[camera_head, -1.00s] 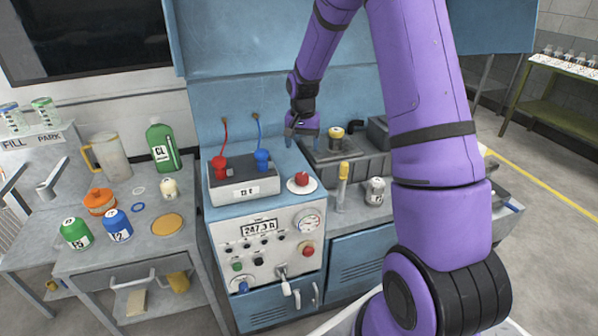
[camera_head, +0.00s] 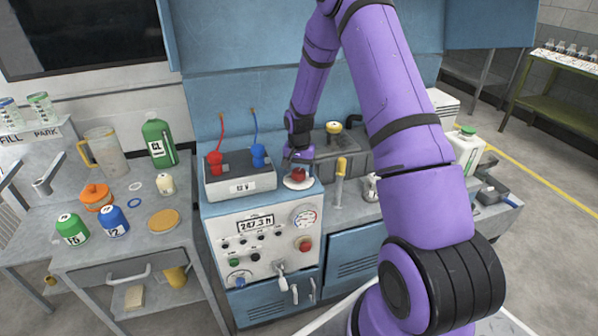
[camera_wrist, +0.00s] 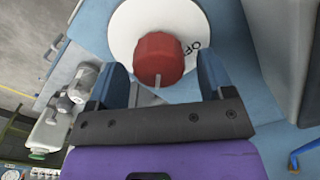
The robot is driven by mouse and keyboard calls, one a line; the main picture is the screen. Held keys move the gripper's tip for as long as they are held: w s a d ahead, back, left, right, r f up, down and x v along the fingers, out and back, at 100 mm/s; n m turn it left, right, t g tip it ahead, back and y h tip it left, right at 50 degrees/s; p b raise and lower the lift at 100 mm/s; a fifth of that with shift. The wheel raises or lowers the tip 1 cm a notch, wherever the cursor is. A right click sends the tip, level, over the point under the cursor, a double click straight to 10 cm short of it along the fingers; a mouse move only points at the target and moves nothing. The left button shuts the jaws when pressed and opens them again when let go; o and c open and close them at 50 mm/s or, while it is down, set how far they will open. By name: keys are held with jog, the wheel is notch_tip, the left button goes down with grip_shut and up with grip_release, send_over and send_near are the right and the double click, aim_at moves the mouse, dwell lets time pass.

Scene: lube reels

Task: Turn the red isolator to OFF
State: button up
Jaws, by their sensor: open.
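The red isolator knob (camera_head: 298,174) sits on a round white plate on top of the blue cabinet, right of the grey battery box. In the wrist view my gripper (camera_wrist: 160,82) is open, with one blue finger on each side of the knob. I cannot tell whether the fingers touch it.
The battery box (camera_head: 238,186) with red and blue clamps stands just left of the isolator. A yellow-handled tool (camera_head: 340,180) stands upright to the right. The cabinet front has a display, a gauge (camera_head: 304,216) and switches. A bench with bottles is at the left.

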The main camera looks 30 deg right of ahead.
jog(key=shift+f, duration=0.4)
jog(key=c, duration=0.9)
